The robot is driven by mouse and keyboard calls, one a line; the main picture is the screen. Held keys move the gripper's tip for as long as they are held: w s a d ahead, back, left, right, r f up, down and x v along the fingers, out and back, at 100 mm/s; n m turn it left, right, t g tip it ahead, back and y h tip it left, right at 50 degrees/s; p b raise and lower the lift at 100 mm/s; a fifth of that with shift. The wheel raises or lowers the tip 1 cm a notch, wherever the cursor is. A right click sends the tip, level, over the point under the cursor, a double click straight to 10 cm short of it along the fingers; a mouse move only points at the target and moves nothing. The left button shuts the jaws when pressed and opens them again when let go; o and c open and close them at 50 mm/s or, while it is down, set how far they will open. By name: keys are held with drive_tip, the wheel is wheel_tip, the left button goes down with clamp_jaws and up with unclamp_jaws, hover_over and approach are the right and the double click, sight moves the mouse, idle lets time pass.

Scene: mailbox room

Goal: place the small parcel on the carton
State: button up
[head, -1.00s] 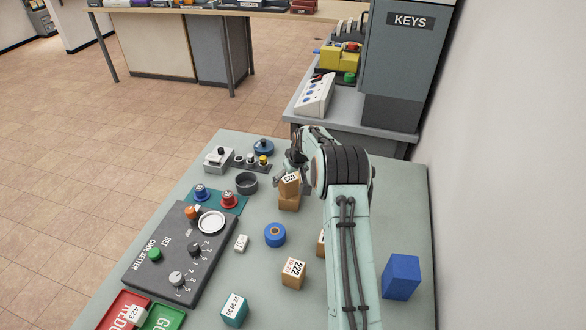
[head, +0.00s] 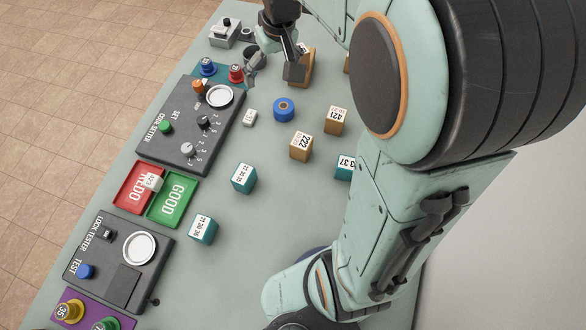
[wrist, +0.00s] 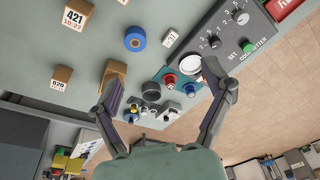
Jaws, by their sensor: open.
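A small brown parcel (head: 304,48) with a white label stands on top of a brown carton (head: 302,80) at the top of the head view. A gripper finger partly covers them, so the seam between them is hard to see. In the wrist view the brown stack (wrist: 117,70) is beside my left-hand finger. My gripper (head: 272,76) is open, with nothing between its fingers. It also shows in the wrist view (wrist: 163,76), both fingers spread wide. The stack is close to one finger; whether they touch I cannot tell.
Labelled boxes 421 (head: 335,121) and 222 (head: 301,146), a blue tape roll (head: 284,110) and teal boxes (head: 244,178) stand on the grey-green table. The code setter (head: 185,135), red tray (head: 134,190) and green tray (head: 181,196) line the left edge. Clear table lies among the boxes.

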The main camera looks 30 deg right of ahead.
drive_tip(key=s+a+g, duration=0.1)
drive_tip(key=s+a, duration=0.2)
drive_tip(key=s, duration=0.7)
drive_tip(key=s+a+f+g, duration=0.1)
drive_tip(key=s+a, duration=0.3)
drive_tip(key=s, duration=0.7)
drive_tip(key=shift+s+f, duration=0.15)
drive_tip(key=shift+f, duration=0.1)
